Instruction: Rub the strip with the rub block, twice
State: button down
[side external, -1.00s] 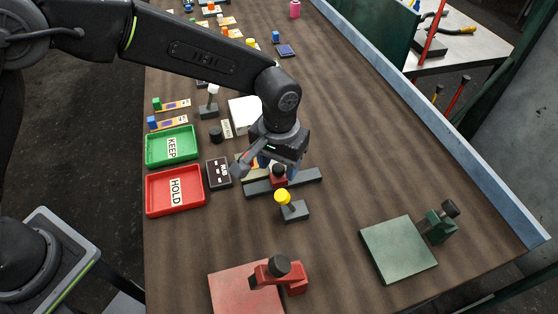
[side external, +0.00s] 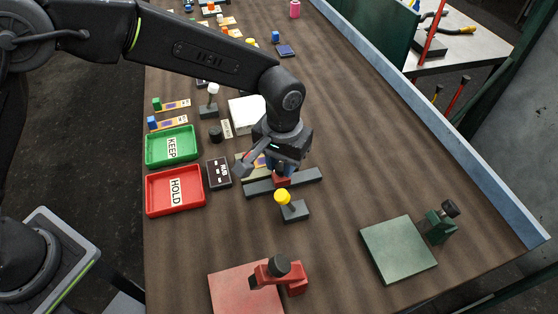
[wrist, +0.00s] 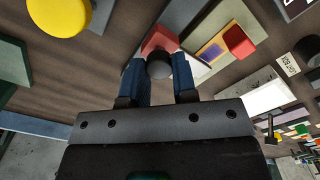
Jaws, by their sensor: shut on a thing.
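The rub block is a small red block (side external: 282,180) with a round black knob. It sits at the dark grey bar (side external: 308,176) in the side view. My gripper (side external: 281,170) points down over it. In the wrist view my blue fingers (wrist: 161,72) are shut on the black knob, with the red block (wrist: 160,40) just beyond. The strip, a pale card with yellow and purple patches (wrist: 209,52) and a red cube on it, lies beside the block. In the side view it is mostly hidden behind my gripper. Whether the block touches the bar is unclear.
A yellow-knobbed piece (side external: 283,196) stands close in front of the bar. A dark labelled box (side external: 218,172), red HOLD tray (side external: 203,190) and green KEEP tray (side external: 150,148) are left. A white block (side external: 241,112) is behind. Red and green plates (side external: 398,250) lie nearer; the table between is clear.

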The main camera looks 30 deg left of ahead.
jog(key=shift+w+d+r, duration=0.1)
jog(key=shift+w+d, duration=2.3)
jog(key=shift+w, duration=0.05)
jog(key=c, duration=0.9)
grip_release()
notch_tip(320, 180, up, 14)
